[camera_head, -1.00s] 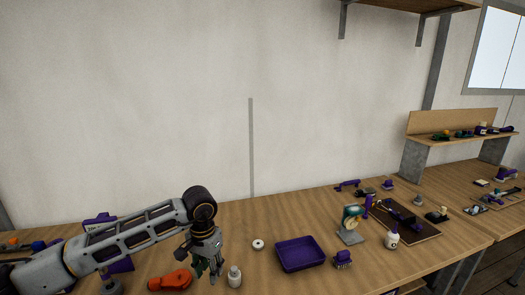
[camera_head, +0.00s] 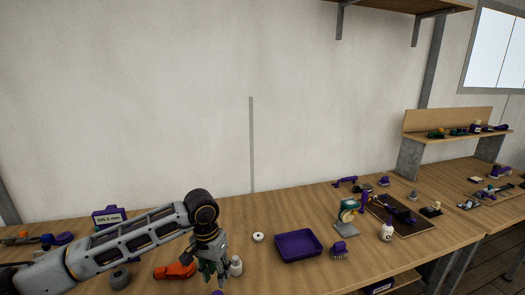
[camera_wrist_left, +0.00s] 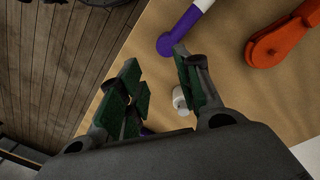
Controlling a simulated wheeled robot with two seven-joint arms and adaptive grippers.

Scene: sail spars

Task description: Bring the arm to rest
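My left arm reaches in from the left in the head view, with its gripper (camera_head: 212,270) pointing down over the near part of the bench (camera_head: 360,270). In the left wrist view the two green-padded fingers (camera_wrist_left: 160,88) stand apart with no object held between them. A small white bottle (camera_head: 236,266) stands just right of the gripper in the head view. A white object also shows beyond the fingers in the wrist view (camera_wrist_left: 180,100). An orange tool (camera_head: 174,271) lies left of the gripper. My right gripper is not in view.
A purple tray (camera_head: 298,246) and a white ring (camera_head: 258,237) lie right of the gripper. A purple display (camera_head: 109,216) stands behind my forearm. A green dial gauge (camera_head: 349,211) and a dark board (camera_head: 402,216) are farther right. The wrist view shows the bench edge and plank floor (camera_wrist_left: 50,60).

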